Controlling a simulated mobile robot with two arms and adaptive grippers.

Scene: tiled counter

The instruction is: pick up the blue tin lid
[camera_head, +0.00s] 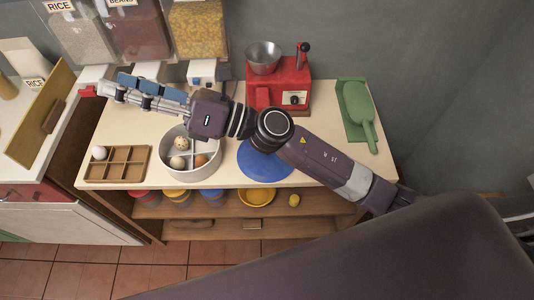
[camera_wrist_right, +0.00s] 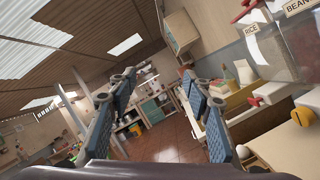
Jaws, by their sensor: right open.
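The blue tin lid (camera_head: 264,165) is a flat blue disc lying near the counter's front edge. My right forearm and wrist pass above its far side and hide part of it. My right gripper (camera_head: 113,87) is at the far left, over the back of the counter, well away from the lid. Its blue-padded fingers are spread and empty, as the right wrist view (camera_wrist_right: 158,74) also shows. The lid is not visible in the wrist view. My left gripper is not in view.
A round white tin (camera_head: 206,172) holding several eggs stands left of the lid, beside a wooden divided tray (camera_head: 118,177). A red grinder (camera_head: 292,94) stands behind, and a green scoop (camera_head: 359,108) lies at the right. Dispensers (camera_head: 140,32) hang behind my gripper. Bowls occupy the shelf below.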

